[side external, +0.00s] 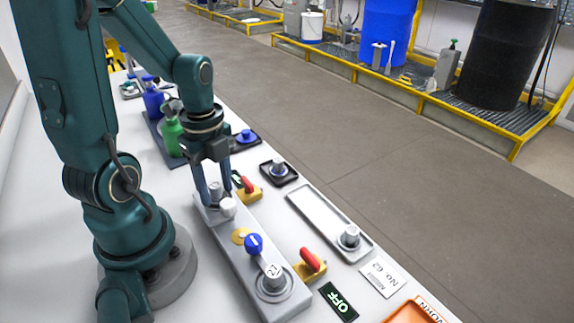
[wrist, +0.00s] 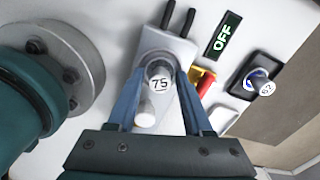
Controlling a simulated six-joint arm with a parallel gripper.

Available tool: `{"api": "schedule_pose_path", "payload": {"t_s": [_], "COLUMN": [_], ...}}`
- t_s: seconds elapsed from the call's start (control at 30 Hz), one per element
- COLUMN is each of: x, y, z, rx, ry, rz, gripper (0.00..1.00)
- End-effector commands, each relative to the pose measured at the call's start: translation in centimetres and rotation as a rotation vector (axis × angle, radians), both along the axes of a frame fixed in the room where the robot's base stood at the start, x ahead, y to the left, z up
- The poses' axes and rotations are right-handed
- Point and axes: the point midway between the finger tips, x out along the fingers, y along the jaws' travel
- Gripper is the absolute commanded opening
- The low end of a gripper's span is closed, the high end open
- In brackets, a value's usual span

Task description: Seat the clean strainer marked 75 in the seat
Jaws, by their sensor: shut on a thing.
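My gripper (side external: 218,193) is shut on the grey strainer marked 75 (wrist: 160,84), its white numbered top facing the wrist camera. It also shows between the fingertips in the side view (side external: 215,186). It is at the far end of the long grey block (side external: 236,222), over or in a round seat (wrist: 160,58). The fingers hide part of the seat, so I cannot tell whether it is fully down.
A blue knob (side external: 253,243) and a yellow disc (side external: 241,235) are on the block. A strainer (side external: 350,235) stands in a long tray (side external: 313,212), another (side external: 278,166) on a black dish. Bottles (side external: 172,135) stand behind.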

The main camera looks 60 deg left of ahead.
Motion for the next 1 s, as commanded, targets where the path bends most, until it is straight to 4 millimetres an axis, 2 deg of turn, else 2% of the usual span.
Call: {"api": "schedule_pose_path", "payload": {"t_s": [0.47, 0.5, 0.57, 0.97, 1.0], "x": [-0.01, -0.01, -0.01, -0.01, -0.01], "y": [-0.01, -0.01, -0.01, -0.01, -0.01], "z": [-0.23, -0.23, -0.22, -0.23, -0.23], "rx": [0.000, 0.000, 0.000, 0.000, 0.000], "ry": [0.000, 0.000, 0.000, 0.000, 0.000], "rz": [0.000, 0.000, 0.000, 0.000, 0.000], "gripper": [0.00, 0.66, 0.86, 0.86, 0.89]}}
